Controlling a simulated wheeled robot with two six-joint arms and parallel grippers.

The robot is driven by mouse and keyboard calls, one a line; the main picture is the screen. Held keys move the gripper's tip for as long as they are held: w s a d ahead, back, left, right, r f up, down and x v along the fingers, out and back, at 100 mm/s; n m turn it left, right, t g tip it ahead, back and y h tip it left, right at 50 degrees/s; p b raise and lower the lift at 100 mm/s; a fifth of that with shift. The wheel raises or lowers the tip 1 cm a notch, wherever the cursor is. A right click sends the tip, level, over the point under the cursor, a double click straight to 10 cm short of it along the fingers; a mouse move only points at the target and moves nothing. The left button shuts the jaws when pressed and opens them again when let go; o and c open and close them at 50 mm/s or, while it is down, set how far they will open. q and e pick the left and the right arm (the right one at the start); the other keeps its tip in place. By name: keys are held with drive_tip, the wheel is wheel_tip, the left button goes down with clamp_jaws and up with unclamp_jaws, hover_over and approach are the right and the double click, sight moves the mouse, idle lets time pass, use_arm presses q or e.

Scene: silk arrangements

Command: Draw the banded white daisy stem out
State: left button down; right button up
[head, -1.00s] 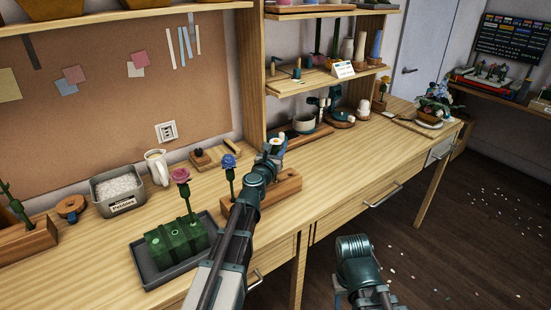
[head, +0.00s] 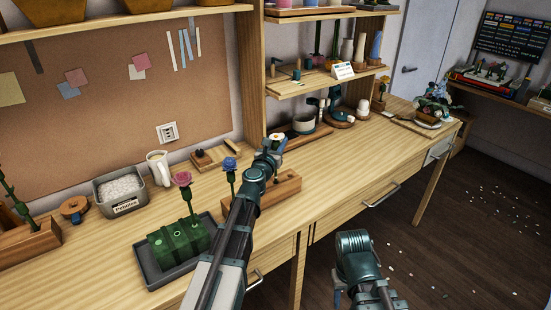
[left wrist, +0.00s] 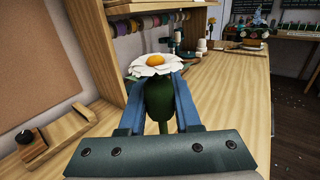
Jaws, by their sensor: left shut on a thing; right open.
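The white daisy (head: 277,138) has a yellow-orange centre and sits at the tip of my left gripper (head: 268,152). In the left wrist view the daisy head (left wrist: 153,63) rises above the two blue fingers of my left gripper (left wrist: 158,98), which are shut on the dark green part (left wrist: 160,103) just below the petals. The stem's lower end and any band are hidden. A wooden block stand (head: 285,190) lies below the gripper, partly behind my arm. My right gripper (head: 354,245) is away from the bench, over the floor, and holds nothing visible.
A blue flower (head: 230,163) stands just left of my left arm. A pink flower (head: 182,179) rises from a green block (head: 178,243) in a dark tray (head: 147,265). A pebble tin (head: 121,190) and white jug (head: 157,168) stand behind.

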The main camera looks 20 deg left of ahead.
drive_tip(key=shift+r+p, duration=1.55)
drive_tip(key=shift+r, duration=0.2)
drive_tip(key=shift+r+p, duration=0.95)
drive_tip(key=shift+p, duration=0.05)
